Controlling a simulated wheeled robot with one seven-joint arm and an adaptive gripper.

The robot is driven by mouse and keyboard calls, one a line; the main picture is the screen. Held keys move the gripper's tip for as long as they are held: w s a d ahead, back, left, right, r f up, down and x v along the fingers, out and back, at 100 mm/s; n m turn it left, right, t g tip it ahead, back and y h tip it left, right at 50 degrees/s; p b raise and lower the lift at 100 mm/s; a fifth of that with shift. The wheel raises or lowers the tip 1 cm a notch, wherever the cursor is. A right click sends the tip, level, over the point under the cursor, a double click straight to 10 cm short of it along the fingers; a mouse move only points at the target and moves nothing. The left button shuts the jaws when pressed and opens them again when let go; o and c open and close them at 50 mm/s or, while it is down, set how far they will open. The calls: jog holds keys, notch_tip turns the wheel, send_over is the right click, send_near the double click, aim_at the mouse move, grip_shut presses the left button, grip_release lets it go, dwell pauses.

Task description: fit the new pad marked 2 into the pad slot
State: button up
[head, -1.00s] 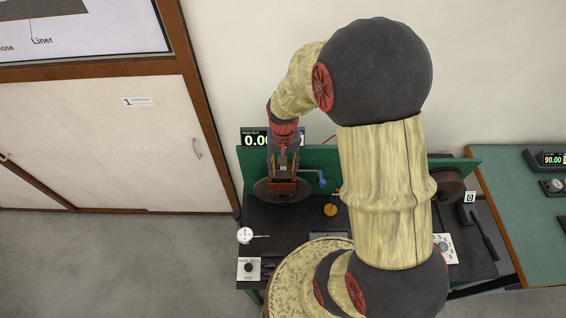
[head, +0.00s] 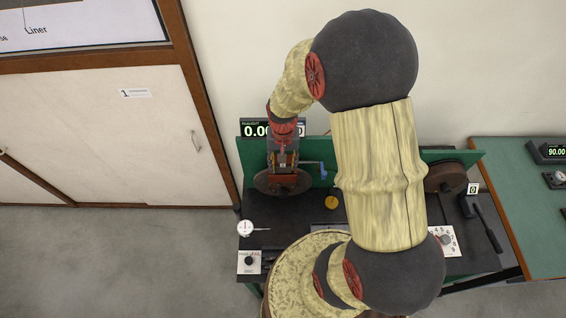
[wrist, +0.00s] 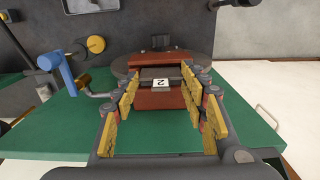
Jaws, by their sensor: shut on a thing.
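The pad marked 2 (wrist: 160,83) is a dark plate with a white label, seen between my fingers in the wrist view. My gripper (wrist: 161,88) is shut on it, with yellow finger pads on both sides. In the head view, my gripper (head: 283,158) points down over the caliper. The red-brown caliper (wrist: 172,98) surrounds the pad's place, in front of the round dark disc (wrist: 122,66). The pad lies at the caliper's opening; how deep it sits in the slot I cannot tell. The slot's inside is hidden.
A blue-handled crank (wrist: 62,75) stands close beside the caliper, with a yellow knob (wrist: 95,45) near it. A green panel (head: 325,172) backs the bench.

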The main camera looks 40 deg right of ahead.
aim_at(283, 169)
jog(key=shift+f+b, duration=0.65)
jog(key=shift+f, duration=0.35)
jog(key=shift+s+d+f, duration=0.1)
jog(key=shift+s+f, duration=0.05)
jog(key=shift+f, duration=0.1)
jog(key=shift+s+f+b, duration=0.35)
jog(key=shift+f+b, duration=0.05)
jog(key=shift+f, duration=0.1)
jog(key=o, duration=0.8)
jog(key=shift+a, duration=0.2)
jog(key=shift+o, duration=1.2)
jog(key=shift+w+a+f, duration=0.1)
jog(key=shift+w+f, duration=0.1)
jog(key=shift+w, duration=0.1)
jog(key=shift+o, duration=1.3)
jog(key=shift+r, duration=0.1)
jog(key=shift+o, duration=0.3)
jog(key=shift+w+r, duration=0.1)
jog(key=shift+r, duration=0.15)
